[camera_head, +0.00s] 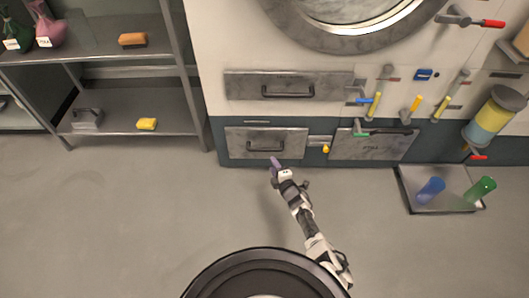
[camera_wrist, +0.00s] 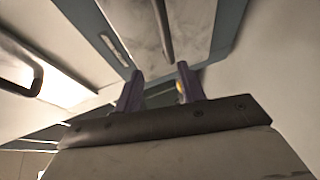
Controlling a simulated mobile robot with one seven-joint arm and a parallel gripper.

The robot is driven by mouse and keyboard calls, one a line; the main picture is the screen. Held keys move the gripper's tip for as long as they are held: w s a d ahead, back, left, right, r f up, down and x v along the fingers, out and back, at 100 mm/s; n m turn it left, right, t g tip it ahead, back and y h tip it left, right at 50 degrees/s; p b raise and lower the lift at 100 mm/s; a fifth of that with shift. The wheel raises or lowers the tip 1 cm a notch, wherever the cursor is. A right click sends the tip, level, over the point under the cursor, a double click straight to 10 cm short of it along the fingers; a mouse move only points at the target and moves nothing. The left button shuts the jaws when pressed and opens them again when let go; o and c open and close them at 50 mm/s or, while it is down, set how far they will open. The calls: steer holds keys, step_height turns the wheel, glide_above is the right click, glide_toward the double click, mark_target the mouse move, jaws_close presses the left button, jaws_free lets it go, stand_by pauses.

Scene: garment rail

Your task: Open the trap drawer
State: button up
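My gripper (camera_head: 275,162) is just in front of and below this handle in the head view. In the wrist view the gripper (camera_wrist: 161,78) has its two purple fingers apart with nothing between them. A bar handle (camera_wrist: 163,30) on a grey panel (camera_wrist: 130,18) lies beyond the fingertips, roughly in line with the gap. I see no contact with it.
A wider drawer (camera_head: 240,86) is above, and a grey panel (camera_head: 395,148) is to the right. A small yellow-tipped fitting (camera_head: 325,147) sits between. The floor (camera_head: 150,210) in front is clear.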

mark_target(266, 150)
steer(key=b+x, duration=0.4)
steer(key=d+f+b+x, duration=0.1)
steer(key=b+x, duration=0.3)
steer(key=b, duration=0.1)
steer(key=f+b+x, duration=0.1)
steer(key=b+x, duration=0.3)
steer(key=shift+d+b, duration=0.2)
steer(key=shift+b, duration=0.15)
steer(key=shift+w+a+r+b, duration=0.25)
steer(key=shift+w+b, duration=0.15)
steer(key=shift+w, duration=0.15)
jaws_close()
